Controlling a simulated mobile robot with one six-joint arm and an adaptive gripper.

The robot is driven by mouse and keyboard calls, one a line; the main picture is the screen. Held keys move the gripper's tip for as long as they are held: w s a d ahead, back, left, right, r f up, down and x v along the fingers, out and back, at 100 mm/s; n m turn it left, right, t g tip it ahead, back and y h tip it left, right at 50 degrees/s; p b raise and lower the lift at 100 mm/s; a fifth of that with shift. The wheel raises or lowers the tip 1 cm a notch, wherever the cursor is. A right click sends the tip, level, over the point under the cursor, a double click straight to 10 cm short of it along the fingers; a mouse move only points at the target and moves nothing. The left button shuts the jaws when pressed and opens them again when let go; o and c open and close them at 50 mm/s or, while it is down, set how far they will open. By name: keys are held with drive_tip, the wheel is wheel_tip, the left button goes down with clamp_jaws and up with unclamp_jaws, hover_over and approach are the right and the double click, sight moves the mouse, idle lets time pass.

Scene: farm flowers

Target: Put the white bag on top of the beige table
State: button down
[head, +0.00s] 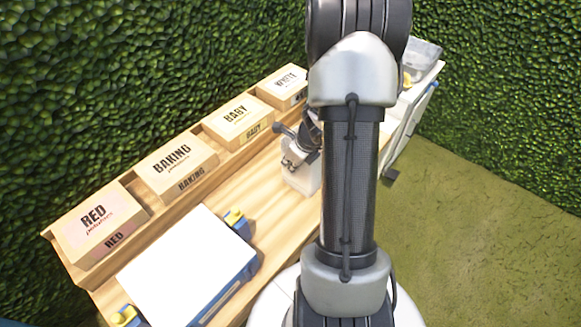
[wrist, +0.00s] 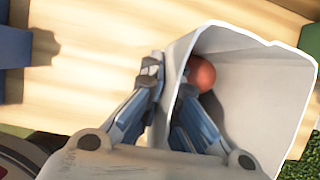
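The white bag (wrist: 250,85) is open-topped in the wrist view, with a reddish round item (wrist: 201,73) inside. It shows small in the head view (head: 301,178), partly behind my arm. My gripper (wrist: 168,82) has one finger outside the bag and one inside, with the bag's wall pinched between them; in the head view my gripper (head: 300,150) is mostly hidden. The beige wooden table (head: 262,207) lies below the bag and also shows in the wrist view (wrist: 95,90). I cannot tell whether the bag touches it.
Cartons marked RED (head: 95,222), BAKING (head: 175,167), BABY (head: 238,120) and WHITE (head: 283,85) line the table's back. A white-topped blue device (head: 185,265) stands at the near left. A clear bin (head: 424,55) is at the far end. Leafy hedge surrounds the place.

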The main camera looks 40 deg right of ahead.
drive_tip(key=shift+r, duration=0.15)
drive_tip(key=c, duration=2.4)
unclamp_jaws()
drive_tip(key=shift+f, duration=0.25)
drive_tip(key=c, duration=1.8)
unclamp_jaws()
drive_tip(key=shift+r, duration=0.1)
drive_tip(key=shift+r, duration=0.25)
drive_tip(key=p+v, duration=0.7)
drive_tip(key=v, duration=0.4)
drive_tip(key=shift+s+r, duration=0.2)
drive_tip(key=shift+r, duration=0.15)
